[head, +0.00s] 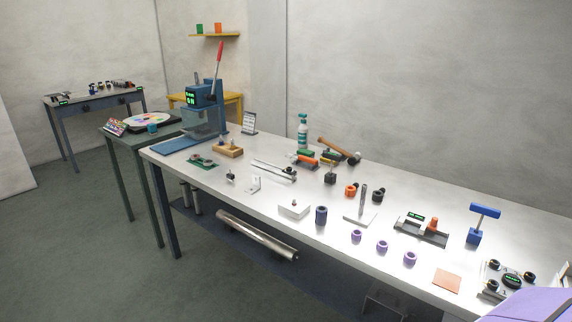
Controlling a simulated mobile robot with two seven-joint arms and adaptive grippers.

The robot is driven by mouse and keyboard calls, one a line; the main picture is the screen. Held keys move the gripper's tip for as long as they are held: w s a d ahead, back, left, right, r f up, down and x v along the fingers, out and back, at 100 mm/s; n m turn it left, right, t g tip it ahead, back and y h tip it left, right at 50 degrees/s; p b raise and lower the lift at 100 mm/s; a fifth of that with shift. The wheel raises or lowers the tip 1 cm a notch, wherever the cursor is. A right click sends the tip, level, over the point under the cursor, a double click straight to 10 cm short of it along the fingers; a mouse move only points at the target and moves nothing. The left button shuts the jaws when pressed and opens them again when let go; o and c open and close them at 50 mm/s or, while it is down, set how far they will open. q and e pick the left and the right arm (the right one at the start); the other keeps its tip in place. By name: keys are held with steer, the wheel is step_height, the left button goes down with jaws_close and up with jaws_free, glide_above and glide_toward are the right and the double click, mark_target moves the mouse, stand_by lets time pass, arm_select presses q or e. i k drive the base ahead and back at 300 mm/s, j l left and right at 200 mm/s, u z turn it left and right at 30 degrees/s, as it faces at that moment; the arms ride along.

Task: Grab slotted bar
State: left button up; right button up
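No piece can be told for sure as the slotted bar at this size. A long, narrow metal piece (272,170) lies on the middle of the long workbench, with a dark part near its right end; it looks like two thin parallel strips. A grey upright bar (363,199) stands on a flat plate farther right. A dark, long fixture (421,233) with an orange part on it lies right of that. Neither of my grippers shows in the head view.
The long metal workbench (320,236) holds a blue press (207,98) at its far left, a hammer (335,147), a green-white bottle (302,130), purple rings (382,246) and a blue T-shaped piece (481,222). A lavender surface (535,306) covers the lower right corner.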

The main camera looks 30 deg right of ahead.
mark_target(276, 170)
steer(key=i+j+z, duration=0.15)
steer(key=z, duration=0.25)
steer(key=i+j+z, duration=0.25)
steer(key=z, duration=0.2)
steer(key=i+j+z, duration=0.25)
steer(key=z, duration=0.15)
